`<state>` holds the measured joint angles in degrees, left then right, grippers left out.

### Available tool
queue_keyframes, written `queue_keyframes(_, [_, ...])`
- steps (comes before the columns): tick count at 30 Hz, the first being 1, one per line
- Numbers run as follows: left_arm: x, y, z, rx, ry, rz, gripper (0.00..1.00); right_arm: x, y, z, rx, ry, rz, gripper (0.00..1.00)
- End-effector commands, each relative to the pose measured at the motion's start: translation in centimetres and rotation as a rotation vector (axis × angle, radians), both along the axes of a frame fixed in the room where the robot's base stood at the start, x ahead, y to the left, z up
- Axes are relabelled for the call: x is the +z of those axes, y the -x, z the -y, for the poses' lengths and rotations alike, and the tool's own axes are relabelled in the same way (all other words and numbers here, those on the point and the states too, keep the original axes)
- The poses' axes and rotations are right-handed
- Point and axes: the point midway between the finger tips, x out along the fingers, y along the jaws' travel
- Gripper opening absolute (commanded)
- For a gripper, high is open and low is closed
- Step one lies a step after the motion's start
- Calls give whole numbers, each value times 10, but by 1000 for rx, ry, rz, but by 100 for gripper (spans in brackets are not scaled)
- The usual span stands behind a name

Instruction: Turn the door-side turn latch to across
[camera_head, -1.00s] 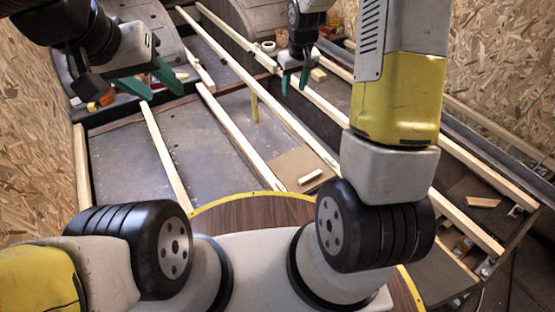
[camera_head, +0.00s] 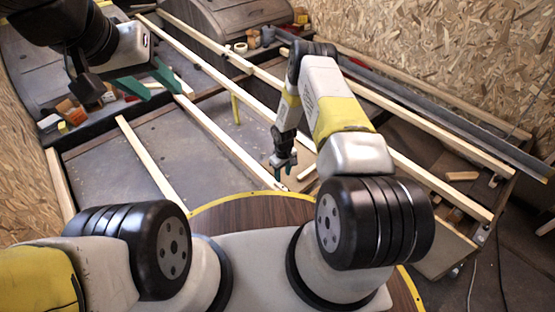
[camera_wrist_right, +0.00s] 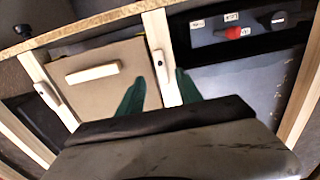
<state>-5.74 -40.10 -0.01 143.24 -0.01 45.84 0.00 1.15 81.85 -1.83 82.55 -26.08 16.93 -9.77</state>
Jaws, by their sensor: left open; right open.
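In the right wrist view a tan panel (camera_wrist_right: 112,60) with a pale wooden bar handle (camera_wrist_right: 93,74) sits between two wooden battens. A small pale turn latch (camera_wrist_right: 159,65) lies lengthwise along the right batten. A second similar latch (camera_wrist_right: 46,94) lies along the left batten. I cannot tell which is the door-side one. My right gripper (camera_wrist_right: 161,90) is open, its green fingers to either side of the right batten and its latch; contact cannot be told. In the head view this gripper (camera_head: 283,172) hides most of the panel. My left gripper (camera_head: 152,82) is open and empty at the upper left.
A dark box with a red switch (camera_wrist_right: 238,32) and small labels lies right of the batten in the wrist view. A tape roll (camera_head: 240,47) and small items sit at the back. A chipboard wall (camera_head: 465,60) bounds the right.

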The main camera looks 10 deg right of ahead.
Motion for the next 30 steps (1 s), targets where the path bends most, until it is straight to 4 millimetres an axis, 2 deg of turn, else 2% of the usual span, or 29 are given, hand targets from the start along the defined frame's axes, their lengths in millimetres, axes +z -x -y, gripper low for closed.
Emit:
queue_keyframes(16, [0,0,0,0,0,0,45,-73,2,0,2,0,-1,42])
queue_keyframes(21, [0,0,0,0,0,0,45,-81,2,0,2,0,-1,42])
queue_keyframes(27, [0,0,0,0,0,0,45,-81,2,0,2,0,-1,42])
queue_keyframes(28, [0,0,0,0,0,0,45,-81,2,0,2,0,-1,40])
queue_keyframes(30, [0,0,0,0,0,0,45,-81,2,0,2,0,-1,26])
